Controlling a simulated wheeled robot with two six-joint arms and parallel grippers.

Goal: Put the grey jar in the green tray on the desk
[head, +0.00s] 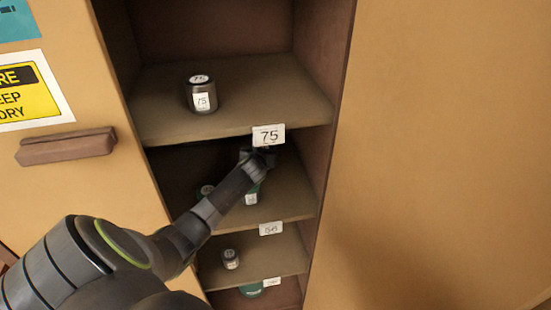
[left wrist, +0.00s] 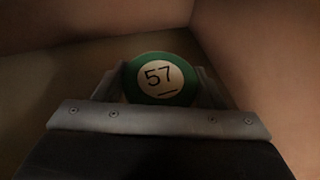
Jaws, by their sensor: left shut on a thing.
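A grey jar (head: 200,95) with a white label reading 75 stands upright on the upper shelf of an open cabinet. A smaller grey jar (head: 231,260) stands on a lower shelf. My left gripper (head: 262,155) reaches into the cabinet, into the compartment below the 75 tag. In the left wrist view it is shut on a green-lidded jar (left wrist: 161,78) marked 57, with a finger on each side. The green tray and desk are not in view.
Number tags hang on the shelf edges, including a 75 tag (head: 269,135) just above my gripper. Another green jar (head: 254,289) stands at the bottom. The cabinet door (head: 65,147) with its handle is at the left. The upper shelf (head: 270,95) is clear right of the jar.

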